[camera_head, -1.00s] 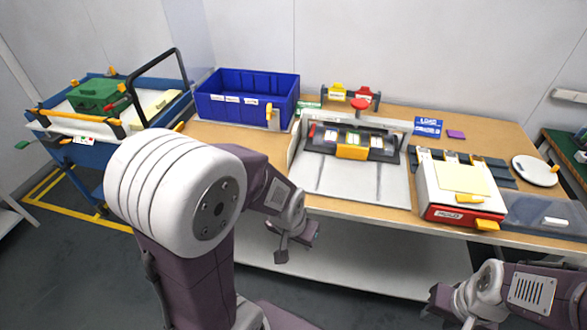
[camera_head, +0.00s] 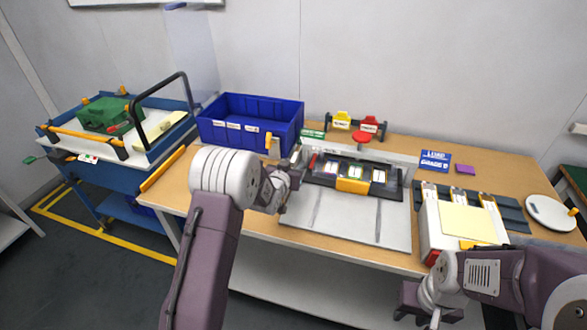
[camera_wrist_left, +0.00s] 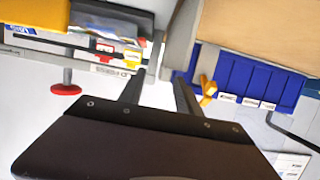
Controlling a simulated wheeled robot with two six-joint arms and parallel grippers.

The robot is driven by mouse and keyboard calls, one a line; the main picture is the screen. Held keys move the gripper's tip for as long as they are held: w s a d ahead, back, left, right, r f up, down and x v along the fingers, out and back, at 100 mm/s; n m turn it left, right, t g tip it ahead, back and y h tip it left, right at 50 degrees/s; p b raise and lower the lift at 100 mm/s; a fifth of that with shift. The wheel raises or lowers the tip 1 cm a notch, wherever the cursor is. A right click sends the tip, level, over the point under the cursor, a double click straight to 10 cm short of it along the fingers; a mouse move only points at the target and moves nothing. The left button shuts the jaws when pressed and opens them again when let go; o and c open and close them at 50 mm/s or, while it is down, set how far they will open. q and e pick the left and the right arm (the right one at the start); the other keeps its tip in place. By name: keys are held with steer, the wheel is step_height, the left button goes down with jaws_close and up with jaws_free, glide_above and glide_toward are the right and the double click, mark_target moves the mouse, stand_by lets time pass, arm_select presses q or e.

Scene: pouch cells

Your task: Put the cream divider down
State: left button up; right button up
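A pale cream sheet (camera_head: 467,220) lies flat on top of the white box at the right of the table. Another pale cream piece (camera_head: 160,130) lies in the blue cart at the left. I cannot tell which of them is the cream divider. My left gripper (camera_head: 292,172) is over the table between the blue bin and the grey fixture. In the left wrist view its two dark fingers (camera_wrist_left: 160,88) stand apart with nothing seen held between them. My right gripper (camera_head: 430,312) is low at the table's front edge, and its fingers are too unclear to read.
The blue bin (camera_head: 250,118) stands behind my left gripper. The grey fixture (camera_head: 345,220) with a dark cell holder (camera_head: 390,190) fills the middle. A red knob (camera_head: 362,137), blue signs (camera_head: 435,160) and a white round plate (camera_head: 550,212) stand around it. A green case (camera_head: 105,113) sits in the cart.

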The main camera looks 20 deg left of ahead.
mark_target(295, 160)
arm_select(q)
steer(key=shift+w+a, duration=0.15)
steer(key=shift+w, duration=0.15)
steer(key=x, duration=0.4)
steer(key=shift+w+a+f, duration=0.3)
steer(key=shift+s+r, duration=0.1)
jaws_close()
